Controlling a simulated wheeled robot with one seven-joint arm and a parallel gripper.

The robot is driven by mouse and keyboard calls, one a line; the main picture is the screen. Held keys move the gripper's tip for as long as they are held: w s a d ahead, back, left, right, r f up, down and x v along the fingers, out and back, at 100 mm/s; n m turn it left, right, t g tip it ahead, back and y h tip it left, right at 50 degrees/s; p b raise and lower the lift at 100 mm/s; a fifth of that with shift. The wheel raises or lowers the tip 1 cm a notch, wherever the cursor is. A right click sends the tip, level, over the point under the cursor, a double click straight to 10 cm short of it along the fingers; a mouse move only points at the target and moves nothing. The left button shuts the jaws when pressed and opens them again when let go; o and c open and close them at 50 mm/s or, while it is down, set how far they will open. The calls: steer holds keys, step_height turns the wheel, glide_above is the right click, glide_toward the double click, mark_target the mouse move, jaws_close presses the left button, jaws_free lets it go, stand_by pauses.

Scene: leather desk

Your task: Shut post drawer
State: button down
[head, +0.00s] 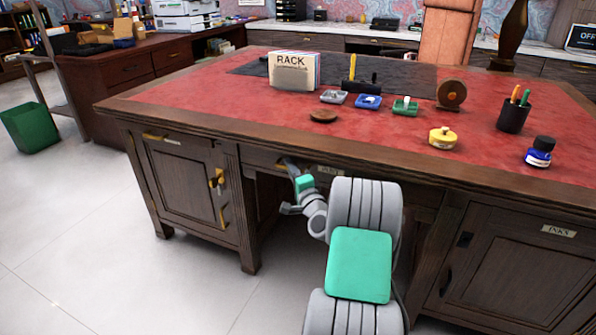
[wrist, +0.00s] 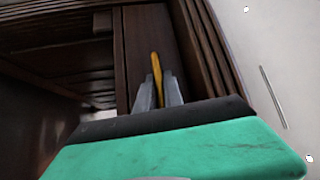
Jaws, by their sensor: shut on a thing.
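My gripper (head: 289,163) is at the front of the dark wooden desk, under the top's front edge, at the middle drawer (head: 262,160). In the wrist view my gripper (wrist: 158,90) has its two grey fingers on either side of a slim brass handle (wrist: 156,62), shut on it. The handle stands on a dark wooden drawer front (wrist: 143,35). A small label plate (head: 330,171) sits right of my gripper; I cannot read it surely. My gripper and arm hide part of this front, and I cannot tell how far the drawer stands out.
The left cabinet (head: 185,190) has brass handles and looks shut. The right cabinet (head: 510,265) bears an INKS label. A rack box (head: 294,71), small trays, a pen cup (head: 513,116) and ink bottles stand on the red desktop (head: 390,130).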

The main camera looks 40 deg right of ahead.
steer(key=shift+d+r, duration=0.1)
steer(key=shift+d, duration=0.05)
steer(key=c, duration=1.8)
jaws_free()
steer(key=shift+o, duration=0.2)
steer(key=shift+s+f, duration=0.2)
steer(key=shift+s, duration=0.15)
steer(key=r+v, duration=0.1)
steer(key=v, duration=0.6)
steer(key=shift+a+f, duration=0.2)
steer(key=shift+f, duration=0.15)
